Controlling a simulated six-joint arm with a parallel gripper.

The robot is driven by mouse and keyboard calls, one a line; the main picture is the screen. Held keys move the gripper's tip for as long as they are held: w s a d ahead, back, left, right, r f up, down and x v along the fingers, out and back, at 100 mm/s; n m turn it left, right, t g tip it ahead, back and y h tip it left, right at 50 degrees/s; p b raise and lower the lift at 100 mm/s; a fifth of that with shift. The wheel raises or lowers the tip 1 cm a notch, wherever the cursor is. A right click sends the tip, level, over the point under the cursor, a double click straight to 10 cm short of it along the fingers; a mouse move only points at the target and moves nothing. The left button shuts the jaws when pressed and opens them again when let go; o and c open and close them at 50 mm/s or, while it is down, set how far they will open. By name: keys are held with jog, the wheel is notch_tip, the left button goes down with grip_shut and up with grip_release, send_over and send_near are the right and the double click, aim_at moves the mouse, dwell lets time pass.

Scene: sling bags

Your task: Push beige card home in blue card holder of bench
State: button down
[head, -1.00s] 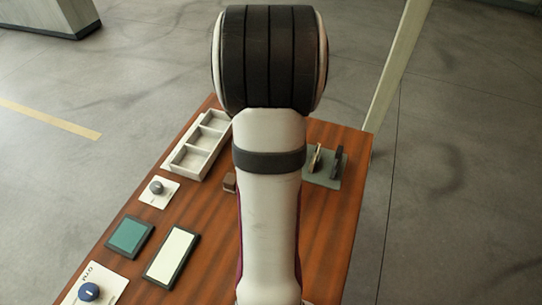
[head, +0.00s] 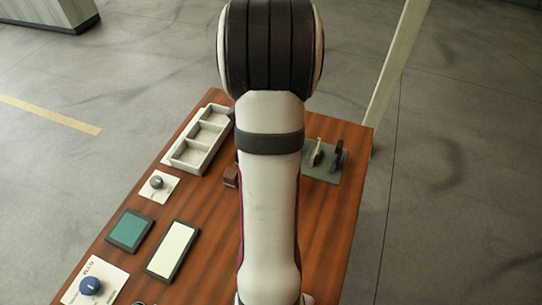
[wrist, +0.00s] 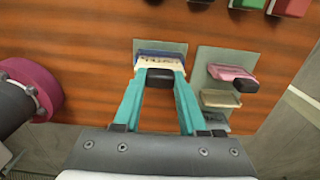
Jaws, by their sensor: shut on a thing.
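In the wrist view, my gripper (wrist: 160,80) is shut on a beige card (wrist: 159,67) with dark markings on its face. The card is at the blue card holder (wrist: 158,53), which shows as a blue strip just beyond the card on a grey plate (wrist: 179,48). How deep the card sits in the holder cannot be told. A dark block shows between the teal fingers. In the head view, my arm hides the gripper, the card and the holder.
To the right in the wrist view, a grey plate (wrist: 205,57) carries a pink piece (wrist: 230,73) and a tan piece (wrist: 220,99). In the head view, a white tray (head: 186,157), knobs and two flat pads stand on the left of the wooden bench (head: 335,225).

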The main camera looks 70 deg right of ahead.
jog(key=shift+f, duration=1.15)
jog(key=shift+c, duration=1.9)
grip_release()
jog(key=shift+r, duration=0.1)
notch_tip(320, 180, up, 16)
jog(key=shift+f, duration=0.2)
